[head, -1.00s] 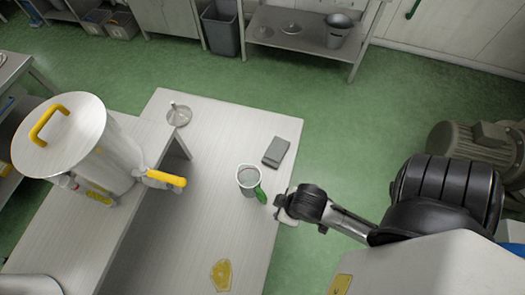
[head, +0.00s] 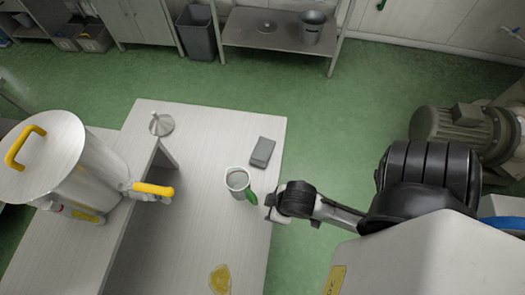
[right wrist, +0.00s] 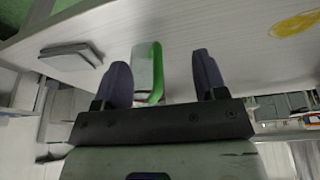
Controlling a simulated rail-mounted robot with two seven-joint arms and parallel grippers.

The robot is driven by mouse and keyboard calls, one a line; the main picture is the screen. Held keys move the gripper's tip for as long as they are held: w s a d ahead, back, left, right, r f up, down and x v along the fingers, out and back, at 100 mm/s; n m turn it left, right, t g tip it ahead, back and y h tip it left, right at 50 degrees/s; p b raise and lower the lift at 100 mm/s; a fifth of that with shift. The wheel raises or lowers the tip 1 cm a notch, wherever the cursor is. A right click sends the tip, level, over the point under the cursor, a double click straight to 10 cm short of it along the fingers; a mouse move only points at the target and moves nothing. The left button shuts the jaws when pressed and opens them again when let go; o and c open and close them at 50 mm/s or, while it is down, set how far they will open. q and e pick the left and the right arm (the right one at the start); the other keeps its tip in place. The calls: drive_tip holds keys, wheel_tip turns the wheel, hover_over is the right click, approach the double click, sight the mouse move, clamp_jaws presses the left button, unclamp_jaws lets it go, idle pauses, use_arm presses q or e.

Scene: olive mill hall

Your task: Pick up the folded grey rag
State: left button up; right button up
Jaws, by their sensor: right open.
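The folded grey rag (head: 262,152) lies flat on the pale table near its right edge. In the right wrist view the rag (right wrist: 72,57) is at the upper left, outside the jaws. My right gripper (head: 272,205) is at the table's right edge, nearer to me than the rag and apart from it. In the right wrist view my right gripper (right wrist: 160,80) is open, its two dark fingers spread, with a jug's green handle showing between them farther off. I see nothing held. My left gripper is not in view.
A metal jug (head: 238,181) with a green handle stands close to the rag and my right gripper. A metal funnel (head: 161,124) sits farther left. A large steel vessel (head: 50,165) stands at left. A yellow patch (head: 220,279) lies on the table (head: 205,215).

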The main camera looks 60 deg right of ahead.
drive_tip(key=o, duration=0.6)
